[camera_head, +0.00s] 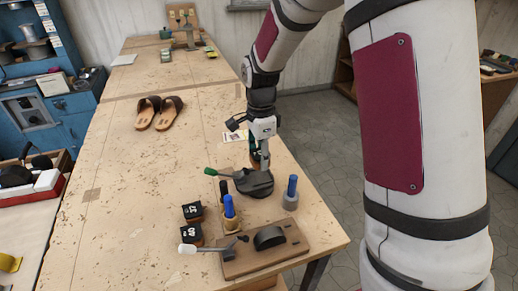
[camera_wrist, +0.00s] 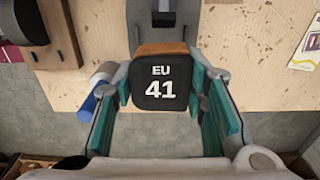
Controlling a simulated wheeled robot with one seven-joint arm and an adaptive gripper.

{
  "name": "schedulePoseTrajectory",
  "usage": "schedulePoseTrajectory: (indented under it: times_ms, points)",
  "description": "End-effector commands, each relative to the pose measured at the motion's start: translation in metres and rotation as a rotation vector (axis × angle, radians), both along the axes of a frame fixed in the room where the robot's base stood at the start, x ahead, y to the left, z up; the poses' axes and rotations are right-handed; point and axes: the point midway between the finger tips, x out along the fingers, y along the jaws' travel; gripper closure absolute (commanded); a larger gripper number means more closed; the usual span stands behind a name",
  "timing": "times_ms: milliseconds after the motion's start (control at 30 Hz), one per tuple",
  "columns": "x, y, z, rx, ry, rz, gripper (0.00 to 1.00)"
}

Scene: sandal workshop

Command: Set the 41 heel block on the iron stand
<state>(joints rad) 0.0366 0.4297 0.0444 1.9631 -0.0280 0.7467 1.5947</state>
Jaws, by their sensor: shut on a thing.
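My gripper (camera_wrist: 160,92) is shut on the 41 heel block (camera_wrist: 160,88), a dark block with a tan edge and white "EU 41", held between teal finger pads. In the wrist view a grey part that looks like the stand (camera_wrist: 166,20) lies right beyond the block. Whether the block touches the stand, I cannot tell. My gripper hides much of the block in the head view.
Two other dark numbered blocks (camera_head: 192,212) sit left of blue-handled tools (camera_head: 229,207) (camera_head: 291,190). A wooden board (camera_head: 280,254) with a dark round piece and a white-handled lever is at the front. Sandals (camera_head: 158,112) lie farther back. The table's left part is clear.

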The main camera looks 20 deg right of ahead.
Motion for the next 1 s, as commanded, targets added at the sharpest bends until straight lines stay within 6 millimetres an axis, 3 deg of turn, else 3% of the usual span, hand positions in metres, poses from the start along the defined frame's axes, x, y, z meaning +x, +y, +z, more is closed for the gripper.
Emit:
schedulePoseTrajectory:
  times_ms: [500, 1000]
  points:
    - [0.001, 0.001, -0.043, 0.001, 0.001, -0.001, 0.88]
    - [0.0, 0.0, -0.049, 0.001, 0.001, -0.001, 0.88]
